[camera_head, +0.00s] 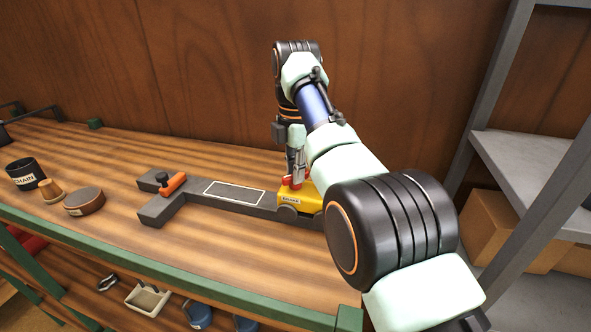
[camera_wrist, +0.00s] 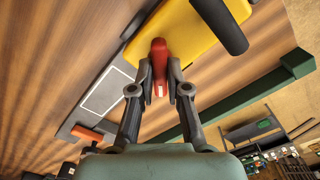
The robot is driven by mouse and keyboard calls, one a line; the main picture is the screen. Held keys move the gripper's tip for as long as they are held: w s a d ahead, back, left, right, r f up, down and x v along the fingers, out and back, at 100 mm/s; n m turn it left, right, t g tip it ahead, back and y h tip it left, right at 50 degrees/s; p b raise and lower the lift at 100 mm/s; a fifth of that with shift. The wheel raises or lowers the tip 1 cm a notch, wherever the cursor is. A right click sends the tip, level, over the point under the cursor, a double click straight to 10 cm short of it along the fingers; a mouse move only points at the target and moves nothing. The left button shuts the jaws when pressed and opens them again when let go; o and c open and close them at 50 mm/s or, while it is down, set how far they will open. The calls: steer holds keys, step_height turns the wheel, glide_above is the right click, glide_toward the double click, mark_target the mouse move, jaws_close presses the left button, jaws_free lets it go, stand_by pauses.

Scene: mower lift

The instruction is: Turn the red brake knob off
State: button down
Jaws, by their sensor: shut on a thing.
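The red brake knob (camera_wrist: 159,61) stands at the edge of the yellow mower housing (camera_wrist: 185,32) in the wrist view. My gripper (camera_wrist: 160,70) has its two fingers closed on either side of the knob, and they touch it. In the head view the knob (camera_head: 296,179) shows as a small red part under my gripper (camera_head: 295,172), on top of the yellow housing (camera_head: 315,200). My arm hides part of the housing's right side in the head view.
A dark grey lift base (camera_head: 210,200) with a pale panel and an orange handle (camera_head: 173,184) extends left of the housing. A black "CHAIN" cup (camera_head: 26,173), a small brown pot (camera_head: 51,190) and a round brown tin (camera_head: 85,201) stand farther left. A grey shelf (camera_head: 530,165) is at right.

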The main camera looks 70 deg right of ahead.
steer(key=c, duration=1.1)
jaws_free()
steer(key=shift+c, duration=0.2)
